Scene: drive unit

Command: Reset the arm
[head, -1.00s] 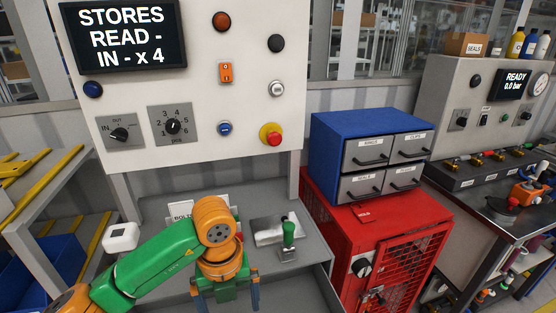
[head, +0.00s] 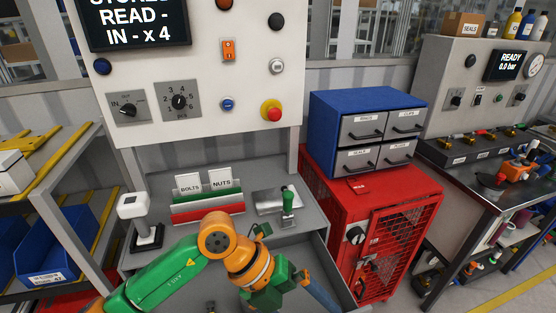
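My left arm, green and orange, comes in from the lower left. My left gripper (head: 290,293) is at the bottom middle, over the front of the grey bench. One blue finger shows, pointing down and to the right. The other finger is not clear, so I cannot tell whether it is open. I see nothing held in it. My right gripper is not in view.
Bolts and nuts cards (head: 206,184) stand on the grey bench behind the arm. A white-topped device (head: 132,207) and a green-handled lever (head: 287,204) flank them. A red cabinet (head: 375,205) bearing blue drawers (head: 345,104) stands right. The control panel (head: 205,85) rises behind.

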